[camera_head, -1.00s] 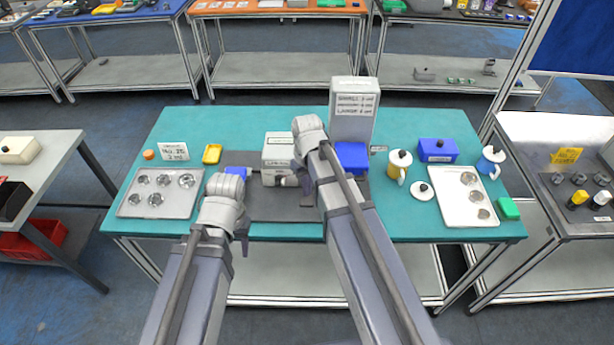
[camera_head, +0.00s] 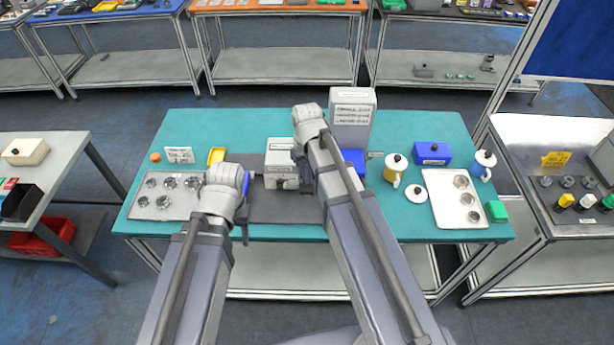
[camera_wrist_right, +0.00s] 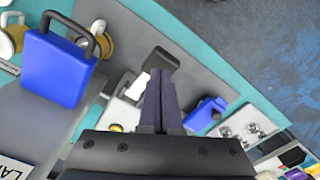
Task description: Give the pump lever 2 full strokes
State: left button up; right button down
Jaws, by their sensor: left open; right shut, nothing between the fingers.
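A pale box with a label (camera_head: 280,150) stands near the middle of the teal table. In the right wrist view a black block on a pale stem (camera_wrist_right: 160,60) lies just beyond my fingertips. I cannot tell for sure whether this is the pump lever. My right gripper (camera_wrist_right: 160,75) is shut and empty; in the head view its dark tip (camera_head: 302,180) is at the right side of the pale box, mostly hidden by my arm. My left gripper (camera_head: 244,228) is open, left of the box, beside a blue piece (camera_head: 247,183) partly hidden by it.
A tall grey box with printed lines (camera_head: 352,120) stands behind my right arm, with a blue block (camera_wrist_right: 60,70) with a dark handle beside it. Trays with round wells lie at the left (camera_head: 150,208) and right (camera_head: 440,205). Lidded mugs (camera_head: 393,172) stand at right.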

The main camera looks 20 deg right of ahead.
aim_at(307, 193)
jog(key=shift+f, duration=0.15)
notch_tip(307, 193, down, 8)
jog(key=b, duration=0.8)
jog(key=shift+w+r, duration=0.1)
jog(key=shift+r, duration=0.1)
dwell(0.3)
notch_tip(307, 193, up, 7)
jog(key=p, duration=0.7)
jog(key=shift+r+p, duration=0.35)
jog(key=shift+p, duration=0.1)
notch_tip(307, 193, up, 4)
jog(key=p, duration=0.4)
jog(key=shift+r, duration=0.1)
